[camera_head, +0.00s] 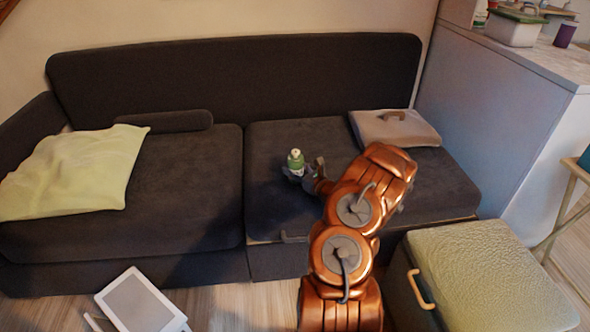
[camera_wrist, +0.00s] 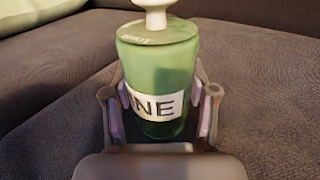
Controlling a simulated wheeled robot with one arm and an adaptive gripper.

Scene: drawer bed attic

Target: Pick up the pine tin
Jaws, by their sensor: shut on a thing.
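The pine tin (camera_head: 295,160) is a small green tin with a white knob on top, over the right seat of the dark sofa. In the wrist view the tin (camera_wrist: 157,75) stands upright, with a white label reading "NE" at its visible end. My gripper (camera_head: 306,177) reaches it from the right in the head view. In the wrist view my gripper (camera_wrist: 160,108) has a finger on each side of the tin and is shut on it. The tin's base is partly hidden, and I cannot tell whether it touches the seat.
A pale green cushion (camera_head: 75,172) lies on the left seat. A beige cushion (camera_head: 395,128) lies at the right back. An ottoman-like box with a pale top (camera_head: 490,275) stands front right. A white framed panel (camera_head: 138,302) is on the floor. The left seat's middle is clear.

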